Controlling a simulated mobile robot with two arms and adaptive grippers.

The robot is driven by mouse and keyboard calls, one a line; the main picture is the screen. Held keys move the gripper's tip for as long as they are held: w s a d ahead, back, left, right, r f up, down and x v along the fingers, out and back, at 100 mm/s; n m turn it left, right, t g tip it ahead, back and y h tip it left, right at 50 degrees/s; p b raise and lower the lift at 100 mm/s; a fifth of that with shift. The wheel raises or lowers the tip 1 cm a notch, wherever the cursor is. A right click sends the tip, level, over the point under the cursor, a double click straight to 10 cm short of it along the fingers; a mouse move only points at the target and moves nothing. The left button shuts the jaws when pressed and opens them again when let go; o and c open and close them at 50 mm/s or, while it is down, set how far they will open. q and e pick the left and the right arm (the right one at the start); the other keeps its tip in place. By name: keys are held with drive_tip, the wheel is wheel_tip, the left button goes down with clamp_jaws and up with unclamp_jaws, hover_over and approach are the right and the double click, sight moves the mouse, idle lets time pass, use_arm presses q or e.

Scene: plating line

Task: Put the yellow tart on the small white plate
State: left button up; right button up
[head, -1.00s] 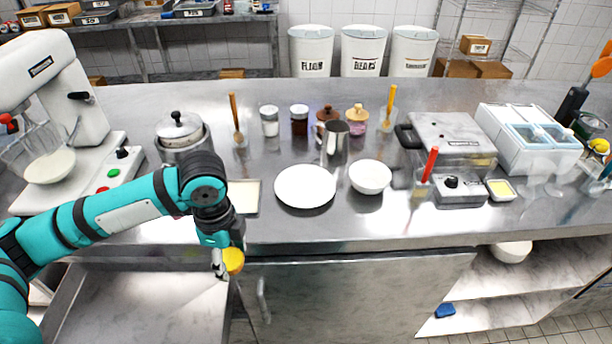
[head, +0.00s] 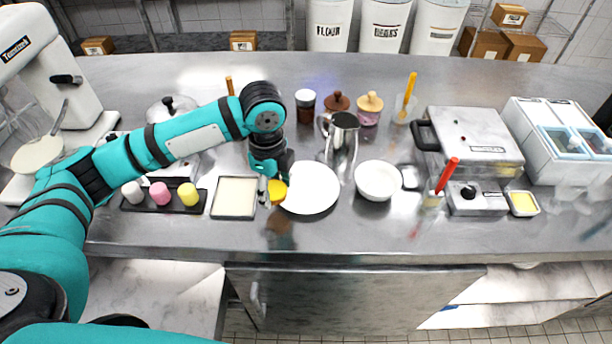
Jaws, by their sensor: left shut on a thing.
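The yellow tart (head: 278,191) is in my left gripper (head: 270,190), which is shut on it. The gripper holds it at the left edge of the white plate (head: 313,190). The plate lies flat and empty on the steel counter. I cannot tell whether the tart touches the plate. My right gripper is not in view.
A white bowl (head: 378,180) stands right of the plate, with a steel pitcher (head: 343,140) behind. A cream square tray (head: 235,198) lies left, beside a dark tray (head: 160,206) with pink, white and yellow pieces. The counter front (head: 340,235) is clear.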

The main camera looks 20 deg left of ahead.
sight(306, 189)
use_arm(q)
drive_tip(key=w+d, duration=0.1)
drive_tip(key=w, duration=0.1)
drive_tip(key=w+d, duration=0.2)
drive_tip(key=shift+w+f+p, duration=0.1)
drive_tip(key=shift+p, duration=0.3)
drive_tip(key=w+d, duration=0.2)
drive_tip(key=w, duration=0.1)
drive_tip(key=shift+f, duration=0.35)
drive_tip(key=shift+f+p, duration=0.25)
drive_tip(key=shift+p, duration=0.15)
wheel_tip(306, 189, down, 2)
drive_tip(key=shift+s+f+p, duration=0.1)
drive_tip(key=shift+p, duration=0.3)
drive_tip(key=shift+f, duration=0.5)
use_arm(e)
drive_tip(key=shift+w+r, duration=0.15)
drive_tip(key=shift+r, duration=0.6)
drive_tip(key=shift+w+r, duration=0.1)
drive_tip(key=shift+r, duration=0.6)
use_arm(q)
drive_tip(key=o, duration=0.7)
drive_tip(key=shift+o, duration=0.2)
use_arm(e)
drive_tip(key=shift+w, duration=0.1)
